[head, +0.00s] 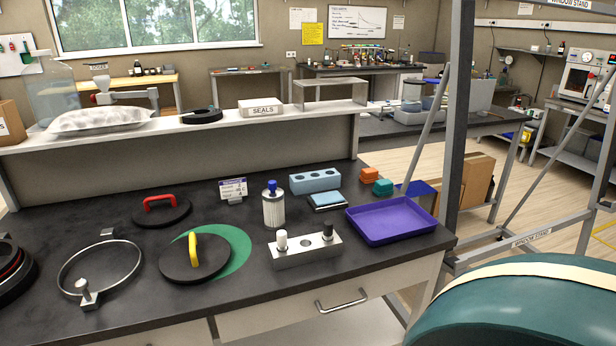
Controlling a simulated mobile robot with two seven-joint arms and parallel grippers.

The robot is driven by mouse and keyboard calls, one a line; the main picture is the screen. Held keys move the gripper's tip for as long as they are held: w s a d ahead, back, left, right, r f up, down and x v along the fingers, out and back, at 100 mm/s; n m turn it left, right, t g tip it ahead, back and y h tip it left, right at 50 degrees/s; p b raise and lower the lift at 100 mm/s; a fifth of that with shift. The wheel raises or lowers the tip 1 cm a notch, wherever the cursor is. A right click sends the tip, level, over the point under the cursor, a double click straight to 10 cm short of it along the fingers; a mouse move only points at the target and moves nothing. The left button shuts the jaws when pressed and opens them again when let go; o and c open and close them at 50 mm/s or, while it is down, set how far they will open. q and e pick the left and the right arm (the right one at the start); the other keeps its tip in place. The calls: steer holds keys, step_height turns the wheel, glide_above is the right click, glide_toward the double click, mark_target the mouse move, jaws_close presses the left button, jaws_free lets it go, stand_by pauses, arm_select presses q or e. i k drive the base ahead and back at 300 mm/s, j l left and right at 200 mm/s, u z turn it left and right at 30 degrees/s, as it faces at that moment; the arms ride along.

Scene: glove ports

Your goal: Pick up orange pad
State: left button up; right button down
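The orange pad (370,174) is a small block-like piece at the back right of the dark bench top. It lies just behind a teal pad (383,187), close to it; I cannot tell if they touch. Both are behind the purple tray (427,224). Neither of my grippers shows in the head view.
A grey post (458,110) rises right of the bench. A large dark teal rounded thing (530,318) fills the lower right. Black lidded discs (183,264) occupy the left.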

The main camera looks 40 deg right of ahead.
mark_target(368, 176)
steer(key=z, duration=1.8)
steer(key=i+l, duration=0.1)
steer(key=l, duration=0.3)
steer(key=l+z, duration=0.1)
steer(key=l, duration=0.35)
steer(key=i+l, duration=0.15)
steer(key=l, duration=0.25)
steer(key=i+l+z, duration=0.1)
steer(key=l, duration=0.3)
